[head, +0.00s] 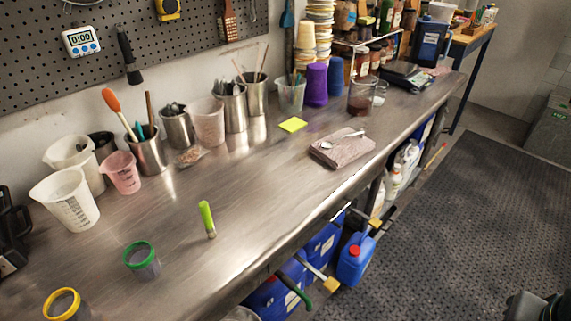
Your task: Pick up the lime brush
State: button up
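The lime brush (206,216) is on the steel workbench (270,200), left of the middle of the head view. It has a bright lime-green handle at the top and a short metal and darker end at the bottom. From this angle I cannot tell whether it stands or lies. Nothing touches it and the bench around it is bare.
A jar with a green rim (141,260) and one with a yellow rim (63,305) are to the brush's left. Measuring jugs (66,200) and metal tool pots (147,155) line the wall. A folded cloth (342,148) lies to the right. Clamps (322,280) project from the front edge.

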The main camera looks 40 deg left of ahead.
aim_at(203, 206)
jog(key=i, duration=0.95)
jog(key=u, duration=3.5)
jog(key=i, duration=0.5)
jog(key=u, duration=0.05)
